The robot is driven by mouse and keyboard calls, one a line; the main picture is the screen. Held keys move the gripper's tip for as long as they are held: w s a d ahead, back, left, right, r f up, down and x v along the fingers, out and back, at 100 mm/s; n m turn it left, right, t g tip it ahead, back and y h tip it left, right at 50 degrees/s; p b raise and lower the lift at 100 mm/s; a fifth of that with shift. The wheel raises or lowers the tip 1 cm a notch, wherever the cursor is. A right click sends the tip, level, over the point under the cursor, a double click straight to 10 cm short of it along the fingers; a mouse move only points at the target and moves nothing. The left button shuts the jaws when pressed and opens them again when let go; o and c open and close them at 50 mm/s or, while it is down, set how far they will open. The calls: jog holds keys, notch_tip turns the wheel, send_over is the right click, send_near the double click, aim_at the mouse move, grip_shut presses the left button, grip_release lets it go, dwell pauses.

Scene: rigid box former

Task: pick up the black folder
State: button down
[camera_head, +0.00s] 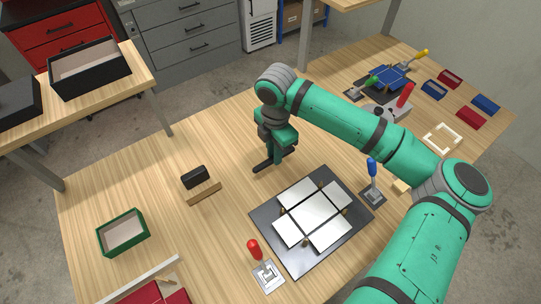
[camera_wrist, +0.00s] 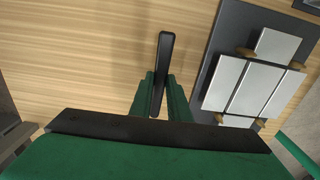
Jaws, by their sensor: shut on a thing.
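The black folder (camera_wrist: 164,58) is a slim, dark bar with rounded ends. My gripper (camera_wrist: 160,95) is shut on it, with a green finger on either side. Its far end sticks out past the fingertips in the wrist view. In the head view the folder (camera_head: 262,167) shows below my gripper (camera_head: 277,155), left of the plate with white panels. It is low over the wooden table; I cannot tell whether it touches it.
A dark plate with white panels (camera_head: 312,216) lies close on the right. A wooden block holding a black piece (camera_head: 194,177) stands to the left. A green box (camera_head: 123,233), a red-knobbed lever (camera_head: 254,250) and a blue-handled lever (camera_head: 372,168) stand around. Bare wood lies between.

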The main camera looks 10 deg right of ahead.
jog(key=s+d+r, duration=0.5)
jog(key=s+r, duration=0.2)
jog(key=s, duration=0.3)
jog(key=shift+s+d+r, duration=0.25)
jog(key=shift+s+r, duration=0.15)
